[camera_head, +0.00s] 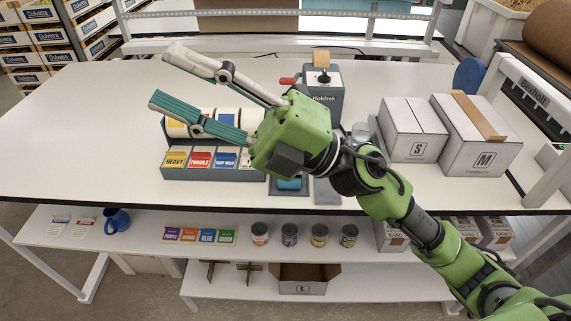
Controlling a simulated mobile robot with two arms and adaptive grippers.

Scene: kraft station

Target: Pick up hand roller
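A small teal cylinder (289,184), which looks like the hand roller, lies on a dark tray or pad at the front edge of the white table (90,120). It is just below the body of my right gripper in the picture, and its upper part is hard to make out. My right gripper (163,75) reaches in from the lower right over the table, its two long fingers spread wide apart and pointing left. Nothing is between the fingers. The fingertips are well to the upper left of the teal cylinder. My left gripper is not in view.
A label holder (205,174) with rolls behind it stands under the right gripper. A grey dispenser (324,92) with a red handle stands behind. Two boxes, S (412,130) and M (478,135), stand at the right. The table's left side is clear. A lower shelf holds several cans.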

